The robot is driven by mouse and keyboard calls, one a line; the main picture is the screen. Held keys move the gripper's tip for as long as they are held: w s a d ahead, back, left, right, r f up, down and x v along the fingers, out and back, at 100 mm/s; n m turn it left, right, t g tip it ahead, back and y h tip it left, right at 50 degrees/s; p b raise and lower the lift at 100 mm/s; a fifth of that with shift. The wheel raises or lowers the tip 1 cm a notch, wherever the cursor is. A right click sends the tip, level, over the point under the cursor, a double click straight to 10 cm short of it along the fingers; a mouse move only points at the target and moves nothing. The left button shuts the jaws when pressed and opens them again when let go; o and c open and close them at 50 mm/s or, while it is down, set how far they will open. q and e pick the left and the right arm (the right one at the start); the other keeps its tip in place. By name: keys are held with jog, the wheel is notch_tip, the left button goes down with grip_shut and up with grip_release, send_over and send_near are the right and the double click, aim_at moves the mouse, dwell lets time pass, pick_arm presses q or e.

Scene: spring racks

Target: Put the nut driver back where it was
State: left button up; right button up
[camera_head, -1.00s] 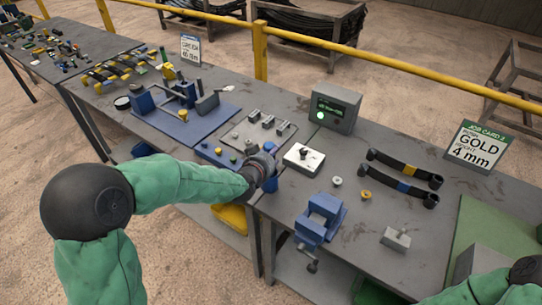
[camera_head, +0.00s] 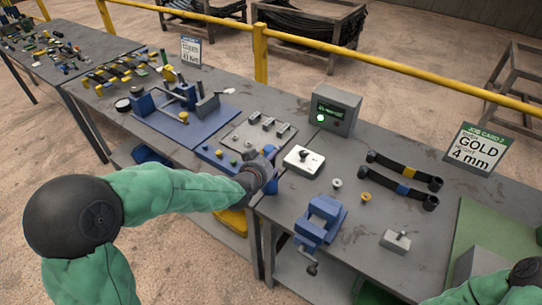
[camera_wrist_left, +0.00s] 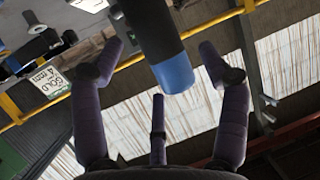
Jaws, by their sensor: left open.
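My left gripper (camera_head: 270,176) is at the front edge of the bench, beside the small blue tray (camera_head: 217,157). In the left wrist view its fingers (camera_wrist_left: 160,62) are spread open. A dark cylinder with a bright blue end (camera_wrist_left: 173,74), which looks like the nut driver's handle, comes down from the top of that view between the fingers. No finger is clearly closed on it. In the head view the gripper hides most of this spot, and the tool's tip is not visible. My right forearm shows at the bottom right; its gripper is out of frame.
A grey display box (camera_head: 335,109) and a job card reading GOLD 4 mm (camera_head: 478,146) stand behind. A blue fixture plate (camera_head: 185,130) is at left.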

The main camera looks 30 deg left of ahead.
pick_arm(q)
jog(key=p+v, duration=0.1)
jog(key=v, duration=0.9)
jog(key=shift+p, duration=0.4)
jog(key=shift+f, duration=0.1)
